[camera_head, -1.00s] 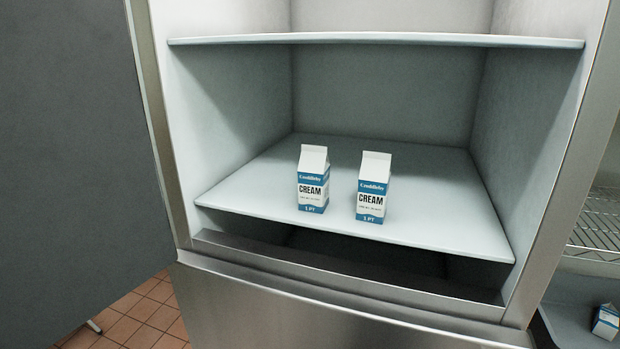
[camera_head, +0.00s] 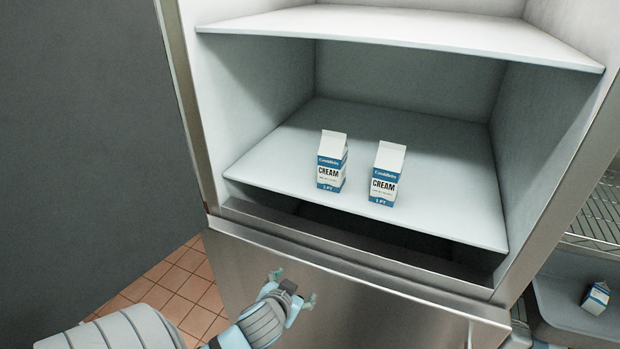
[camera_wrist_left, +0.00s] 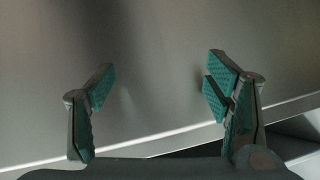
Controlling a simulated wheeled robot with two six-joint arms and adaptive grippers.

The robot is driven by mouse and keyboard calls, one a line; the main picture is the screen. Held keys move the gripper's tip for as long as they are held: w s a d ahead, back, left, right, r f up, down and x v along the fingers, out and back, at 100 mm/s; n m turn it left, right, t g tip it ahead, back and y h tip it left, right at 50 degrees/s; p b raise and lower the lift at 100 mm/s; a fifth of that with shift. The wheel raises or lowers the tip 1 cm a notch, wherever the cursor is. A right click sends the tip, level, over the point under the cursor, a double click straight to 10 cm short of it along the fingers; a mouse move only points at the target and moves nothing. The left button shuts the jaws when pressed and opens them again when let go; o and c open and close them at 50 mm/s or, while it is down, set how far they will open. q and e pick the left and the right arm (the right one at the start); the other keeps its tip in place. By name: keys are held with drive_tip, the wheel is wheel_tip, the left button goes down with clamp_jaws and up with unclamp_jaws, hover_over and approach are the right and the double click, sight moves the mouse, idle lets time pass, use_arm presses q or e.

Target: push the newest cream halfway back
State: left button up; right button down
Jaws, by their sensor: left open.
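Two white and blue cream cartons stand upright side by side near the front of the fridge's lower shelf (camera_head: 270,165) in the head view. One is the left carton (camera_head: 332,161); the other is the right carton (camera_head: 387,174), with a small gap between them. I cannot tell which is the newest. My left gripper (camera_head: 292,285) is open and empty, low in front of the steel lower door (camera_head: 370,305), below the shelf and apart from both cartons. The left wrist view shows its spread teal fingers (camera_wrist_left: 160,85) facing the steel panel. My right gripper is not in view.
Another carton (camera_head: 596,298) lies in a grey bin (camera_head: 560,310) at the lower right. A wire rack (camera_head: 600,215) is above it. An upper shelf (camera_head: 400,35) roofs the compartment. The shelf behind the cartons is clear. A dark door (camera_head: 80,130) stands at left.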

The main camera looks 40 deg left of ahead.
use_arm(q)
drive_tip(key=w+r+n+t+y, duration=0.1)
drive_tip(key=w+r+t, duration=0.25)
drive_tip(key=r, duration=1.05)
drive_tip(key=w+r+n+t, duration=0.1)
drive_tip(key=w+r+t, duration=0.3)
drive_tip(key=r, duration=1)
drive_tip(key=b, duration=0.3)
approach(331, 149)
drive_tip(key=w, duration=0.3)
drive_tip(key=shift+t, duration=0.25)
drive_tip(key=x, duration=0.5)
drive_tip(key=a+p+x, duration=0.1)
drive_tip(key=x, duration=0.2)
drive_tip(key=shift+s+f, duration=0.2)
drive_tip(key=shift+f, duration=0.05)
drive_tip(key=shift+w+a, duration=0.15)
drive_tip(key=shift+w, duration=0.25)
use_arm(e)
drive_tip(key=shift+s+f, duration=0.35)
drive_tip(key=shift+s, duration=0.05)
